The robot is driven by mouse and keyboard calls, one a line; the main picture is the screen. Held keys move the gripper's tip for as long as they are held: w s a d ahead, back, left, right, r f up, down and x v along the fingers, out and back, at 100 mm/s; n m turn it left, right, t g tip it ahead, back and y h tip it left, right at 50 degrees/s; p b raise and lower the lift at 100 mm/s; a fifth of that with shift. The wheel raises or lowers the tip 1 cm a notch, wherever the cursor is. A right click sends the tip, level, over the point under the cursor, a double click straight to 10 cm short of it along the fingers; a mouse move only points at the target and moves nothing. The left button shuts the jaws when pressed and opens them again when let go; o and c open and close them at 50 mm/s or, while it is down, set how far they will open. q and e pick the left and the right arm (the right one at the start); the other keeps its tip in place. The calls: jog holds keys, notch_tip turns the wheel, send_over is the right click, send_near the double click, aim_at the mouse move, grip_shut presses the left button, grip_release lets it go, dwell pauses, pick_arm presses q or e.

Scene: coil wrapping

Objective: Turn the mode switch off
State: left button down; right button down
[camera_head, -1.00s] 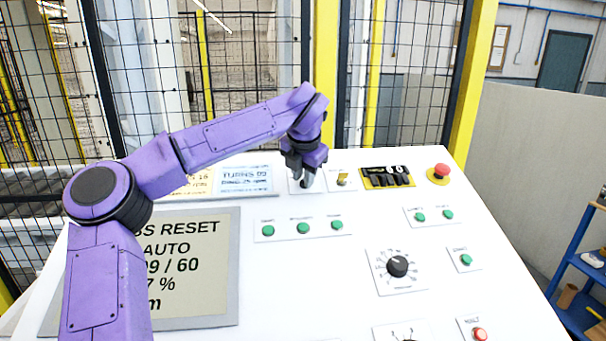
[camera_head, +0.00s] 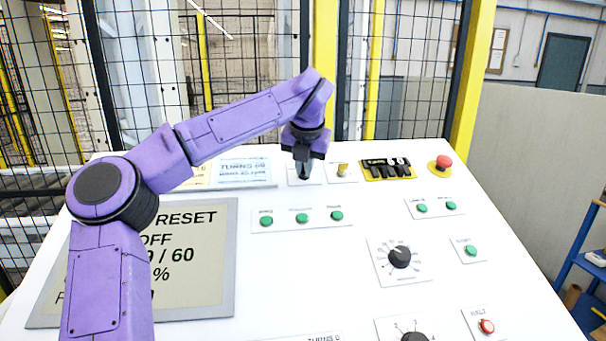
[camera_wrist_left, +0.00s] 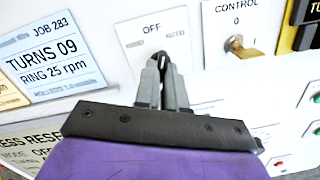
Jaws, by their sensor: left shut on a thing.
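The mode switch is a dark knob (camera_wrist_left: 163,56) on a white plate marked OFF (camera_wrist_left: 135,38) in the left wrist view. My left gripper (camera_wrist_left: 163,80) is shut on the knob, its two grey fingers on either side of it. In the head view my left gripper (camera_head: 303,172) points down at the back of the white panel and hides most of the switch. The large display (camera_head: 195,265) reads OFF on its second line; my left arm covers part of its text. My right gripper is not in view.
Just right of the switch is the control key switch (camera_wrist_left: 237,44), at 0. Further right are a black row of switches on yellow (camera_head: 388,171) and a red emergency button (camera_head: 442,162). Job cards (camera_head: 245,172) lie left. Green buttons (camera_head: 301,218) sit in front.

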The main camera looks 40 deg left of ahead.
pick_arm(q)
jog(key=n+b, duration=0.1)
jog(key=n, duration=0.1)
jog(key=shift+w+n+b, duration=0.1)
jog(key=shift+n+b, duration=0.2)
jog(key=shift+b, duration=0.05)
jog(key=shift+r+n+b, duration=0.1)
jog(key=shift+n+b, duration=0.55)
jog(key=shift+n, duration=0.35)
jog(key=c, duration=1.4)
grip_release()
jog(key=shift+w+a, duration=0.1)
jog(key=shift+o, duration=1)
jog(key=shift+w+a+f, duration=0.1)
jog(key=shift+w+f, duration=0.05)
jog(key=shift+f, duration=0.05)
jog(key=v, duration=1)
jog(key=shift+d+r, duration=0.25)
